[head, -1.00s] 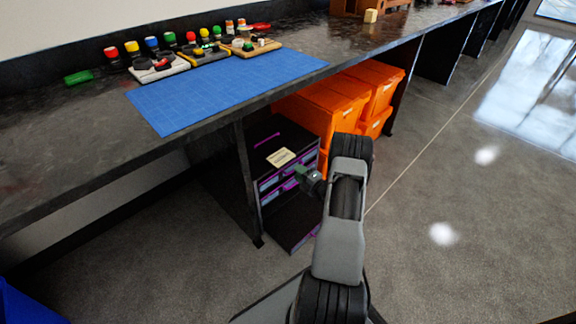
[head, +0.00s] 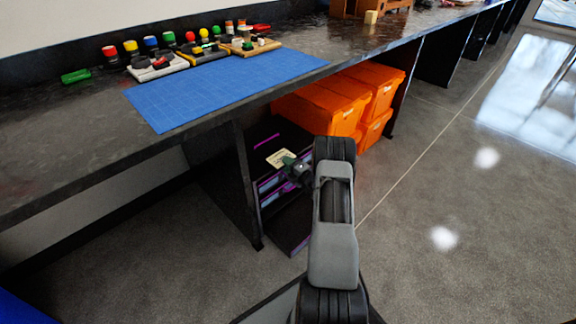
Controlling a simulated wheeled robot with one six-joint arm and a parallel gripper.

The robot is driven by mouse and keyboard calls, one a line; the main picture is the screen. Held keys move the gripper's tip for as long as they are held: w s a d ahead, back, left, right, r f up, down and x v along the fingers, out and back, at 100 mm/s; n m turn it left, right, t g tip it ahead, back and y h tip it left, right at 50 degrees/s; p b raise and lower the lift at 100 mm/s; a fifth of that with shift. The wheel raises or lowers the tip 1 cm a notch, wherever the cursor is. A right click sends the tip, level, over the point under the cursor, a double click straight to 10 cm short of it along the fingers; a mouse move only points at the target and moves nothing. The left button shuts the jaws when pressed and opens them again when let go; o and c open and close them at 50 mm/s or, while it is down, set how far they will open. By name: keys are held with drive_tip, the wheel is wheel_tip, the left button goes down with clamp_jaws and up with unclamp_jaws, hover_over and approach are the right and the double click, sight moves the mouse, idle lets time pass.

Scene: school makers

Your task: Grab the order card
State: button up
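The order card (head: 279,158) is a small cream card lying on top of the dark drawer unit (head: 268,140) under the counter. The unit has purple-edged drawers, and one low drawer or tray (head: 289,232) sticks out at floor level. My gripper (head: 289,163) is at the card's right edge in the head view, with its dark green tips very close to the card. I cannot tell whether they touch it. The fingers are too small and partly hidden to show whether they are open or shut.
The counter (head: 60,170) runs above the drawer unit, with its side panel (head: 238,185) on the left. Orange bins (head: 330,105) stand behind to the right. A blue mat (head: 225,90) and several coloured parts lie on the counter. The floor (head: 440,190) at right is clear.

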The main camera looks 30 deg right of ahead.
clamp_jaws()
idle(0.5)
wheel_tip(320, 180, up, 3)
drive_tip(key=shift+f+p, duration=0.15)
drive_tip(key=shift+p, duration=0.9)
drive_tip(key=shift+f, duration=0.1)
drive_tip(key=shift+s, duration=0.1)
drive_tip(key=shift+s+d+r+p, duration=0.15)
drive_tip(key=shift+s+r+p, duration=0.1)
drive_tip(key=shift+s+p, duration=0.1)
drive_tip(key=s+d+r+p, duration=0.1)
drive_tip(key=s+r+p, duration=0.1)
drive_tip(key=s, duration=0.4)
drive_tip(key=s+d+r+p, duration=0.1)
drive_tip(key=s+r+p, duration=0.1)
drive_tip(key=s+p, duration=0.3)
drive_tip(key=shift+s+r, duration=0.25)
drive_tip(key=shift+s, duration=0.75)
